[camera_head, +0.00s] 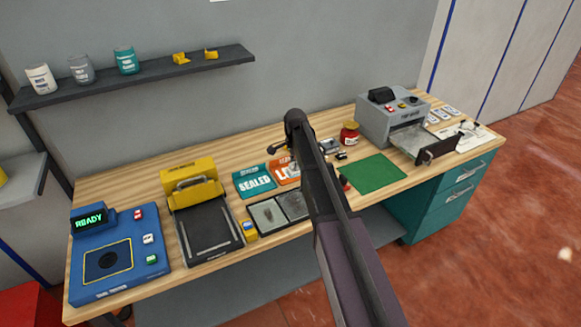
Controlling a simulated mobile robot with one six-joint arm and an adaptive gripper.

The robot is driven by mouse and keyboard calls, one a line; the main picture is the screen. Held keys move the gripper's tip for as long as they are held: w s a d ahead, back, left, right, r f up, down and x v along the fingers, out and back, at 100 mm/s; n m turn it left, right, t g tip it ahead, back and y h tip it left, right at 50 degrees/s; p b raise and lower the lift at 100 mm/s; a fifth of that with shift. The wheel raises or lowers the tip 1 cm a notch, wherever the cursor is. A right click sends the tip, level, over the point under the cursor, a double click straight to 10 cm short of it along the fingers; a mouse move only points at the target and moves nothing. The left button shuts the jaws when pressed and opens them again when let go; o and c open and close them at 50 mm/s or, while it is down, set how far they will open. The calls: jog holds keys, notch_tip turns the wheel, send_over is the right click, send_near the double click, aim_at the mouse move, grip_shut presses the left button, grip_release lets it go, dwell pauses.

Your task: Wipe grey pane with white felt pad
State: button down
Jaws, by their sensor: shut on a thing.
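A dark-framed tray (253,231) near the front edge of the bench, left of my arm, holds two grey panes side by side. The left pane (259,216) is lighter grey with a dark smudge near its middle. The right pane (293,206) is darker, and my arm stands close against its right side in the picture. My arm crosses the middle of the view and hides the bench behind it. I cannot make out my gripper or the white felt pad.
A blue tester (116,277) reading READY and a yellow-and-black machine (192,191) stand left. A teal SEALED card (255,182) lies behind the tray. Right of my arm are a green mat (376,174), a red jar (349,134) and a grey machine (377,122).

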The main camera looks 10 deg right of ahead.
jog(key=shift+w+d, duration=0.1)
jog(key=shift+w, duration=0.15)
jog(key=shift+d, duration=0.1)
jog(key=shift+f, duration=0.1)
notch_tip(320, 180, down, 6)
jog(key=w+a+b, duration=0.2)
jog(key=b, duration=0.4)
jog(key=shift+w, duration=0.4)
jog(key=shift+a, duration=0.1)
jog(key=shift+f, duration=0.15)
